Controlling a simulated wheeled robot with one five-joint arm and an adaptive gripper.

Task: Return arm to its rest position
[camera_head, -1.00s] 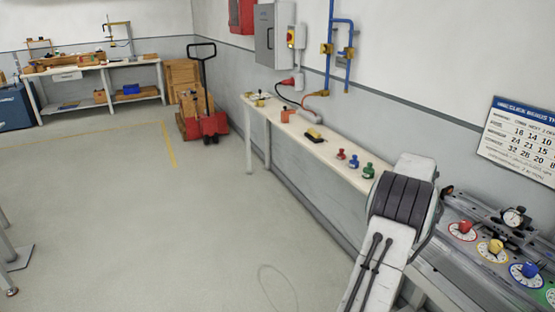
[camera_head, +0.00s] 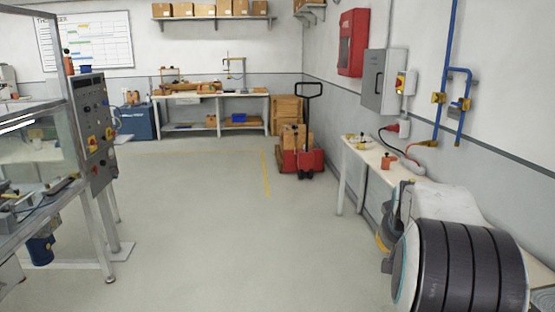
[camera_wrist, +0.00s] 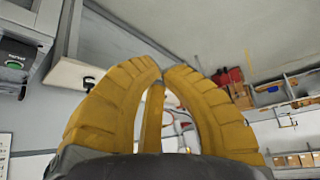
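My gripper (camera_wrist: 164,72) shows in the wrist view with its yellow ribbed fingers. The fingertips meet or nearly meet, and nothing is seen held between them. In the head view my arm (camera_head: 465,262) is folded at the lower right, close to the camera. Its dark banded joint is large in the picture. A small yellow and grey part of my gripper (camera_head: 385,238) shows just beyond the arm, and the rest is hidden behind it.
A narrow wall bench (camera_head: 354,147) runs along the right, partly hidden by my arm. A red pallet truck (camera_head: 301,160) stands at the back. A machine with a control panel (camera_head: 96,125) stands at the left. The floor (camera_head: 200,230) between is clear.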

